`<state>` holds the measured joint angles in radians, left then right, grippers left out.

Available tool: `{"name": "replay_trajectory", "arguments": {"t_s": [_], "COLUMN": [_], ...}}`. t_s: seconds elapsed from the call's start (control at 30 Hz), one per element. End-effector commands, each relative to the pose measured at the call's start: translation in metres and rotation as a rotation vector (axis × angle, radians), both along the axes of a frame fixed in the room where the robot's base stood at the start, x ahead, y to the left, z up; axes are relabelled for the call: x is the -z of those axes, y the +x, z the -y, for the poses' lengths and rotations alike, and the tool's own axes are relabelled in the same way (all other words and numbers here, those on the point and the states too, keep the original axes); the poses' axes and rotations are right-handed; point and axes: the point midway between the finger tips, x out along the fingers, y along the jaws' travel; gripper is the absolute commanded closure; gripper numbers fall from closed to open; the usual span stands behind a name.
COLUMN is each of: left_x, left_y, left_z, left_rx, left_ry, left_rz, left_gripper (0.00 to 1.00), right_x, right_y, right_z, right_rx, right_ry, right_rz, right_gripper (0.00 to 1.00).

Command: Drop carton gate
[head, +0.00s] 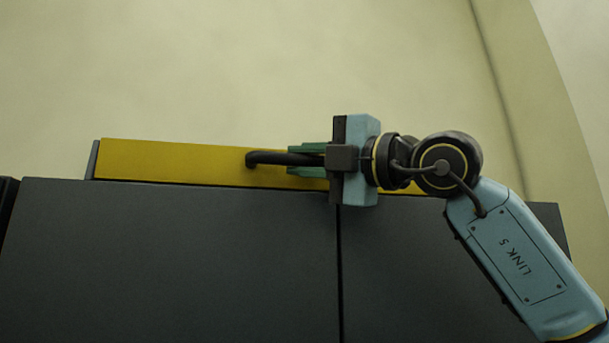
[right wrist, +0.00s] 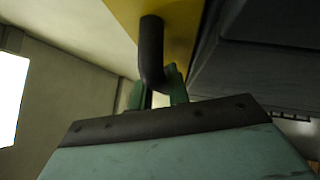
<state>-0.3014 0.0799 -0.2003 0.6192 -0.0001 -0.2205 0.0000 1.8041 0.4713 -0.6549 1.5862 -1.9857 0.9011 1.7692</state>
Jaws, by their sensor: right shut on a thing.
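A long yellow panel (head: 190,163) lies along the top of a dark grey cabinet in the head view; I take it to be the gate. A black bent handle (head: 262,158) stands out from its face. My right gripper (head: 305,159), with green fingers, is shut on this handle, coming from the right. In the right wrist view the handle (right wrist: 151,50) runs down from the yellow panel (right wrist: 185,25) to between the green fingers (right wrist: 157,95). The gripper body hides part of the panel. My left gripper is not in view. No carton shows.
The dark grey cabinet (head: 170,255) fills the lower part of the head view, with a vertical seam right of the middle. A plain pale wall (head: 200,60) is behind. A bright white patch (right wrist: 12,95) shows at the left of the wrist view.

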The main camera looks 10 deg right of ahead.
Motion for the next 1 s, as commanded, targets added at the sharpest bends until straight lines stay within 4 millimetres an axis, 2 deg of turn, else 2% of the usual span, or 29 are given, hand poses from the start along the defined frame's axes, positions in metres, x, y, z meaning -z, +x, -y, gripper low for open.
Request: {"name": "replay_trajectory", "arguments": {"t_s": [0.03,0.1,0.4,0.7,1.0], "left_x": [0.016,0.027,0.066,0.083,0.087], "left_y": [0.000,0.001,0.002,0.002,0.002], "left_z": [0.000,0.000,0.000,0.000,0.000], "left_rx": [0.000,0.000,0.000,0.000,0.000], "left_ry": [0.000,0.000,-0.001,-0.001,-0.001], "left_rz": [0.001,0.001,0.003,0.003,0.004], "left_gripper": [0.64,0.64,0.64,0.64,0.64], "right_x": [0.010,0.012,0.020,0.024,0.024], "right_y": [-0.001,-0.002,-0.006,-0.008,-0.009], "right_z": [-0.001,-0.001,-0.001,0.000,0.000], "right_rx": [-0.001,-0.003,-0.002,0.000,0.000], "right_ry": [0.000,0.001,0.001,0.002,0.000], "right_rz": [0.026,0.073,0.277,0.433,0.486], "right_gripper": [1.00,1.00,1.00,1.00,1.00]}}
